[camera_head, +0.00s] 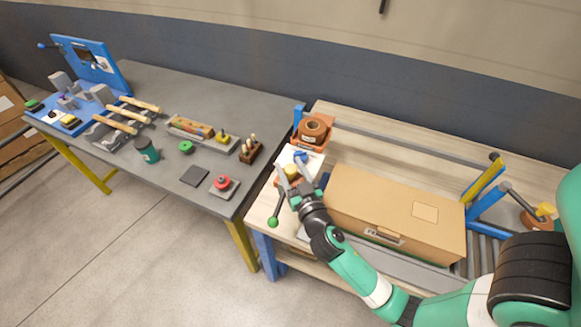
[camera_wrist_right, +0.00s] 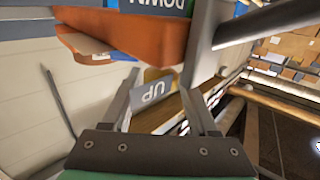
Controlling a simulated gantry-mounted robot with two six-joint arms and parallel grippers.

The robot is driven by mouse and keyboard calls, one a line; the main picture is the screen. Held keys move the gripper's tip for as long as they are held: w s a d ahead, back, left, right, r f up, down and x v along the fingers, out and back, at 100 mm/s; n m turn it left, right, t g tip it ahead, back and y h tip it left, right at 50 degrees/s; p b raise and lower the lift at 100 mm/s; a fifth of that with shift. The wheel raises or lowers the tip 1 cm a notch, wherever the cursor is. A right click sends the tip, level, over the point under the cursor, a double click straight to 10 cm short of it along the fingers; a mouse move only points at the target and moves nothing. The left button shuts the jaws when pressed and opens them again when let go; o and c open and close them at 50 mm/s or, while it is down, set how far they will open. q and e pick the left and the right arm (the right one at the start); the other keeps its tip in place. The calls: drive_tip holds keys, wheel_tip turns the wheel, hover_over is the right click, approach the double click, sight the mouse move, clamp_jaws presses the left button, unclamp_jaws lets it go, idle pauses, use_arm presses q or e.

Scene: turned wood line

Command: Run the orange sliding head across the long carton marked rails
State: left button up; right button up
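The long closed carton (camera_head: 350,205) lies on the roller bench, its front label partly readable and a paler label on top. The orange sliding head (camera_head: 325,143) stands beyond its left end with a brown tape roll on it; its orange underside fills the upper wrist view (camera_wrist_right: 135,32). My right gripper (camera_head: 288,166) is at the carton's left, beside the head's lower orange part and a yellow piece. In the right wrist view my fingers (camera_wrist_right: 160,92) are spread, with an "UP" plate (camera_wrist_right: 153,97) showing between and beyond them; contact cannot be told. My left gripper is not in view.
A green-knobbed lever (camera_head: 273,222) hangs at the bench's left edge. A yellow and blue bracket (camera_head: 485,185) rises at the carton's right end. The grey table (camera_head: 215,95) at left holds tools, a green cup and a red button.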

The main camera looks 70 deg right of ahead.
clamp_jaws()
idle(1.1)
